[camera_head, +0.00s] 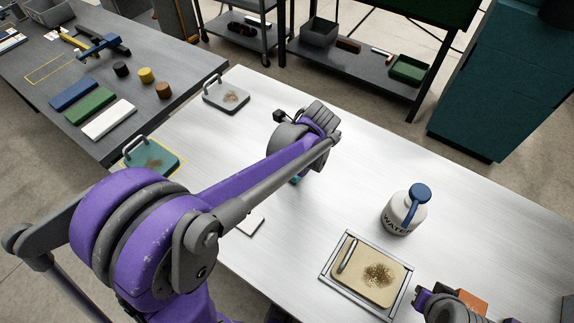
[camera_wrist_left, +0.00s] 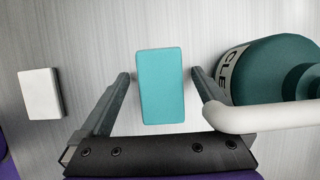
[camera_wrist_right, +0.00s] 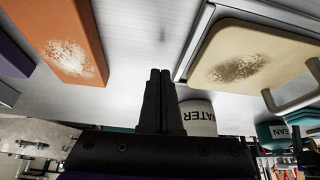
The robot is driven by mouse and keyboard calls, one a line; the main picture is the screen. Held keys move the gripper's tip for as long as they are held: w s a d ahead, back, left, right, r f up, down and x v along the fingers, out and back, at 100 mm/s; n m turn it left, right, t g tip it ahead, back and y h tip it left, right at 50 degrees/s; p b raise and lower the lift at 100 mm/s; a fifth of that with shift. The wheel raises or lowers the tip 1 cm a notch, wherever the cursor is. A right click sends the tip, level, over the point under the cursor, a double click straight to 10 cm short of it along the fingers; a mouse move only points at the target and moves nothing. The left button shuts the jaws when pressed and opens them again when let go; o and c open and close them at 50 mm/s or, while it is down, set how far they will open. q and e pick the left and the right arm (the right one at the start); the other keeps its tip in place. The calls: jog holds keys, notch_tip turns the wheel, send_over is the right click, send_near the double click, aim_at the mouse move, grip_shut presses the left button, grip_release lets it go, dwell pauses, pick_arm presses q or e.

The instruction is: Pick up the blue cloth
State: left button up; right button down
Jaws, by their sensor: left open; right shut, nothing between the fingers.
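A blue-teal folded cloth (camera_wrist_left: 160,88) lies flat on the light table in the left wrist view. My left gripper (camera_wrist_left: 160,75) is open, with one finger on each side of the cloth and a gap on both sides. In the head view my left arm hides most of the cloth, and only a small teal bit (camera_head: 295,180) shows. My right gripper (camera_wrist_right: 160,72) is shut and empty, near the tan stained board (camera_wrist_right: 250,55) and an orange stained block (camera_wrist_right: 65,40).
A white water jug (camera_head: 402,213) stands near the framed tray (camera_head: 328,274). The grey table holds blue (camera_head: 73,94), green and white pads.

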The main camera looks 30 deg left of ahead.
pick_arm(q)
jog(key=shift+f, duration=0.2)
dwell(0.5)
jog(key=shift+c, duration=0.2)
jog(key=c, duration=1.2)
